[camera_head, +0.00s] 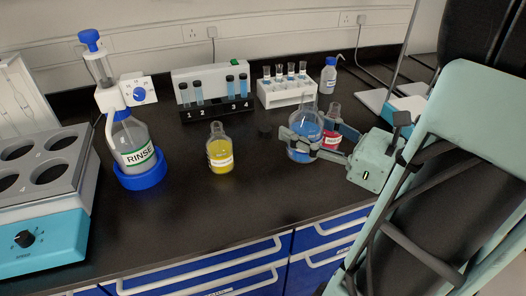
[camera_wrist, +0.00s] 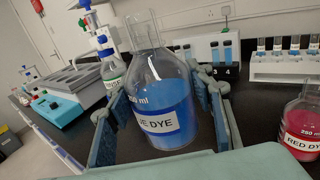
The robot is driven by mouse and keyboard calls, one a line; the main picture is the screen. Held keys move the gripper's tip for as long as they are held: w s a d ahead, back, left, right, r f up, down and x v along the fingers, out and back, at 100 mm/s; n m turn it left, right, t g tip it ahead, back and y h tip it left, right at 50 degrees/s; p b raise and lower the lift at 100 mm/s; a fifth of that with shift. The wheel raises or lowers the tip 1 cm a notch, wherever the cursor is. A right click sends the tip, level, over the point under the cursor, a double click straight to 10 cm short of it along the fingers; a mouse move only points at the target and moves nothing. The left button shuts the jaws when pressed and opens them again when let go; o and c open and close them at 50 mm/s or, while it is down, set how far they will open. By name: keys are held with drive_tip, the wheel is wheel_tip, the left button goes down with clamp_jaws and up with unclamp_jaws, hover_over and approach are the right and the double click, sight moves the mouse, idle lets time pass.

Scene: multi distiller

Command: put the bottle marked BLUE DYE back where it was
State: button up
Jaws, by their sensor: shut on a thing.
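The bottle marked BLUE DYE is a clear flask of blue liquid (camera_wrist: 168,105) with a white label, part of its lettering cut off by the curve in the wrist view. In the head view the blue bottle (camera_head: 303,153) stands upright at the right middle of the bench. My gripper (camera_head: 303,142) is shut around its body from the right, with a finger on either side, as the wrist view also shows. I cannot tell whether its base touches the bench. The RED DYE bottle (camera_head: 331,139) is just behind and right of it, partly hidden by my gripper; it also shows in the wrist view (camera_wrist: 302,125).
The RINSE bottle (camera_head: 135,150) sits in a blue base farther left. Behind are a vial stand (camera_head: 210,78), a white tube rack (camera_head: 287,98) and a small blue-capped bottle (camera_head: 328,78).

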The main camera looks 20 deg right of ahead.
drive_tip(key=shift+w+f+b, duration=1.2)
drive_tip(key=shift+w+f, duration=2)
drive_tip(key=shift+w, duration=0.25)
drive_tip(key=shift+w+f+b, duration=1.2)
drive_tip(key=shift+w+f, duration=2)
drive_tip(key=shift+w, duration=0.25)
drive_tip(key=shift+d+f, duration=0.1)
drive_tip(key=o, duration=1.6)
drive_tip(key=shift+f, duration=0.1)
